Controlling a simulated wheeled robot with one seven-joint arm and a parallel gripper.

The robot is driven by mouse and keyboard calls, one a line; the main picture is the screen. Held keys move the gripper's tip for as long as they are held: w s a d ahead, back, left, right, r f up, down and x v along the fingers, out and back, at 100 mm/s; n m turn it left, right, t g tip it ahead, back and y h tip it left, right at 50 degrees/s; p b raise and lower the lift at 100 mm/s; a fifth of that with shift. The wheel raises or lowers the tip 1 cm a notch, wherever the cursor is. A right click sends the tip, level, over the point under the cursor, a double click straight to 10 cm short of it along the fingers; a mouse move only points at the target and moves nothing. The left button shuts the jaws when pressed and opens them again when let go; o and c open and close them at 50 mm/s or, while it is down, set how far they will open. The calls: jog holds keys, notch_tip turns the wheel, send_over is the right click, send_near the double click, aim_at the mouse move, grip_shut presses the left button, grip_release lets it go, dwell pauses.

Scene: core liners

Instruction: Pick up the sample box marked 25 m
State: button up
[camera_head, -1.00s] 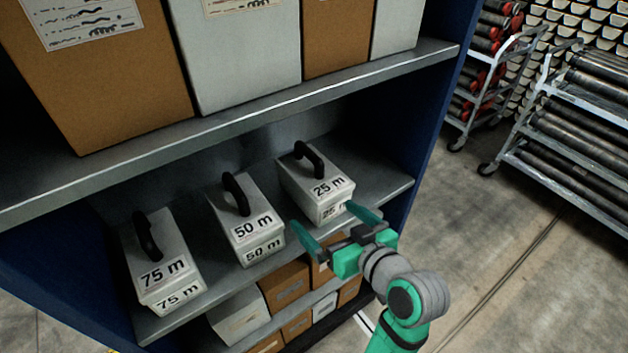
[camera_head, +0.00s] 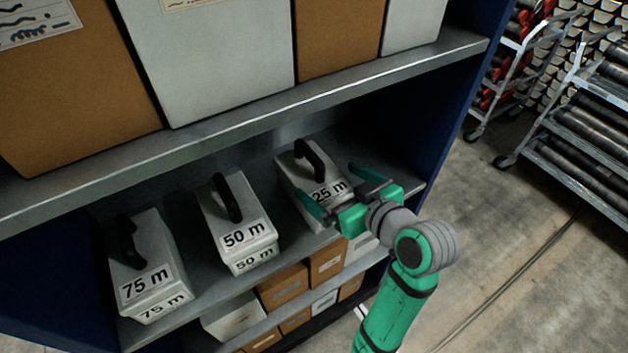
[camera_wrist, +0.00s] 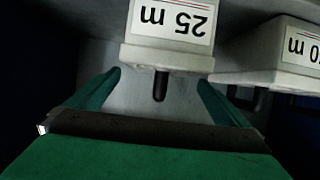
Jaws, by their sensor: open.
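The white sample box marked 25 m (camera_head: 296,186) stands on the middle shelf, right of the other two boxes, with a black arched handle (camera_head: 309,158) on top. My gripper (camera_head: 344,184) is open and empty at the front end of this box, partly covering it in the head view. In the wrist view the 25 m box (camera_wrist: 170,55) appears upside down, between and beyond my open fingers (camera_wrist: 158,82). A dark handle end shows below it there. I cannot tell whether the fingers touch the box.
The 50 m box (camera_head: 243,222) and 75 m box (camera_head: 148,273) stand to the left on the same shelf (camera_head: 200,303). An upper shelf edge (camera_head: 250,118) with large cartons overhangs them. A blue side panel (camera_head: 440,130) stands right. Carts with tubes (camera_head: 590,140) are beyond.

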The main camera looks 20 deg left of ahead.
aim_at(314, 172)
jog(key=shift+x, duration=3.85)
jog(key=shift+s+f, duration=0.1)
jog(key=shift+s, duration=0.05)
jog(key=c, duration=1.6)
